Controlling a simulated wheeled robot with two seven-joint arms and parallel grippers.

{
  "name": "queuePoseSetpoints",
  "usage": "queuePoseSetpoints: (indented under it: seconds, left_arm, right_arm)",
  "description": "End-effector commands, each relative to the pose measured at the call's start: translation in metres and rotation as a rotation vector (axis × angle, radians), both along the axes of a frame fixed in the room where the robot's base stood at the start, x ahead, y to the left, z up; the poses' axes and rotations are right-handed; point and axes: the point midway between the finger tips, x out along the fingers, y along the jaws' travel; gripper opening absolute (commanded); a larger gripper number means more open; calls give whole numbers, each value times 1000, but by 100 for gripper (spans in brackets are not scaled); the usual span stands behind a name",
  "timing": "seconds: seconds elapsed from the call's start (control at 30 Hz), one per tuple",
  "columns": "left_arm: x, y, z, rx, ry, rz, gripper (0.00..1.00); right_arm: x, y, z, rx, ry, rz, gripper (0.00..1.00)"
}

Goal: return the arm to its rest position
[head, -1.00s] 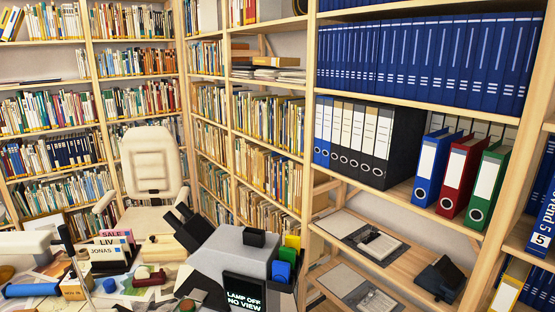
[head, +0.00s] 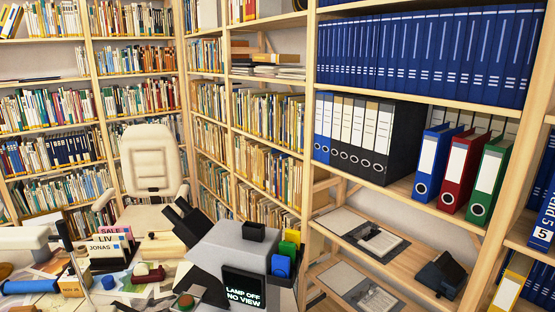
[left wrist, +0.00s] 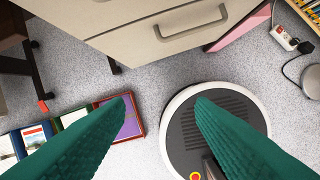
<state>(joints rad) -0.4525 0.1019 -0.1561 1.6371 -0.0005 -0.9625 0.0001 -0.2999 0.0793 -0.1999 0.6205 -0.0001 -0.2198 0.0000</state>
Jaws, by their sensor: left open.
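My left gripper (left wrist: 164,98) shows in the left wrist view as two green ribbed fingers. They are spread well apart with nothing between them, and they point down over a grey speckled floor. Several framed prints with coloured edges, one of them purple (left wrist: 128,118), lie or lean at the left, partly behind the left finger. A round grey and black base, probably mine, is partly behind the right finger. Neither gripper shows in the head view, and my right gripper is in no view.
The head view shows a cluttered desk, a microscope (head: 225,252), a cream chair (head: 152,165) and shelves of books and binders (head: 461,170).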

Motion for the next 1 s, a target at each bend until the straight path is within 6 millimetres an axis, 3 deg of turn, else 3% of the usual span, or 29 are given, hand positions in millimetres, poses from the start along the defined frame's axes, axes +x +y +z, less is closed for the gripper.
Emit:
queuePoseSetpoints:
  seconds: [0.03,0.2,0.3,0.4,0.6,1.0]
  left_arm:
    - [-14,2,-36,3,25,-3,50]
    - [-68,10,-125,8,67,-13,50]
    - [-104,17,-162,12,89,-17,50]
    - [-136,23,-186,15,105,-22,50]
    - [-170,30,-204,17,118,-27,50]
    - [-174,31,-205,18,120,-28,50]
  right_arm:
    - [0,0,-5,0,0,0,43]
    - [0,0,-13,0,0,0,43]
    - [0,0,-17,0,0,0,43]
    - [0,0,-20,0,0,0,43]
    - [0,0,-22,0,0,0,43]
    - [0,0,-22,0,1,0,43]
